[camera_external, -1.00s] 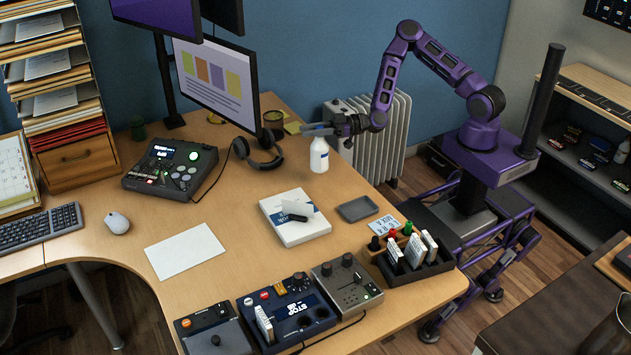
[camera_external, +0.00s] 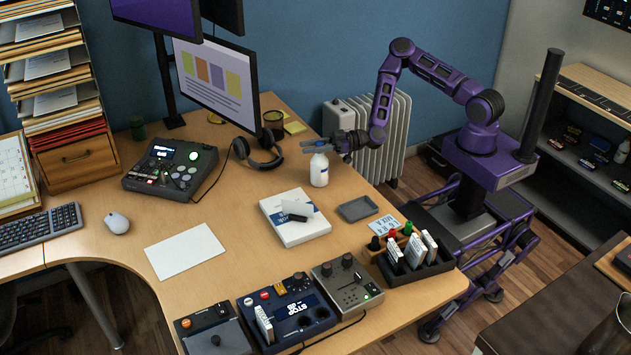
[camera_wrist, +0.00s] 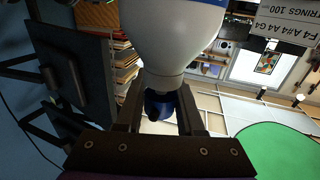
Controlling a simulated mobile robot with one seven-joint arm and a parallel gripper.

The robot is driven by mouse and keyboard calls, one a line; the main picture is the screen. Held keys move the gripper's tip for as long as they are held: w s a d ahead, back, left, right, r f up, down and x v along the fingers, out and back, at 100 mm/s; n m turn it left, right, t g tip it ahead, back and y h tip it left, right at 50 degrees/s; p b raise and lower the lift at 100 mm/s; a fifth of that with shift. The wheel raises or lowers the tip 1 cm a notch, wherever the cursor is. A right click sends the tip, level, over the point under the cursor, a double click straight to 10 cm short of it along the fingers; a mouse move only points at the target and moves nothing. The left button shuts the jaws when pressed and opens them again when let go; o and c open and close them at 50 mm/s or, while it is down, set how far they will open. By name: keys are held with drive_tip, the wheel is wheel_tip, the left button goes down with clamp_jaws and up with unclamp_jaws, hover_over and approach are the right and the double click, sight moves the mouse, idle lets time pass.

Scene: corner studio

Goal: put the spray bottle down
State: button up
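The spray bottle (camera_external: 319,171) is white and upright, at the desk's back right edge area. My gripper (camera_external: 320,148) comes in from the right and is shut on it near the top. In the wrist view the bottle's pale body (camera_wrist: 180,38) fills the top middle, with its neck between my fingers (camera_wrist: 160,104) and a dark blue part beyond. The bottle's base is at or just above the desktop (camera_external: 226,200); I cannot tell whether it touches.
Headphones (camera_external: 259,151) and a dark cup (camera_external: 273,119) stand left of the bottle. A white box (camera_external: 294,229) and grey tray (camera_external: 357,208) lie in front of it. A radiator (camera_external: 398,135) stands behind. Some bare desk surrounds the bottle.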

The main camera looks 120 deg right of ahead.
drive_tip(key=o, duration=0.3)
drive_tip(key=shift+r, duration=0.1)
drive_tip(key=v, duration=1.2)
drive_tip(key=shift+r+p, duration=0.1)
drive_tip(key=shift+p, duration=0.3)
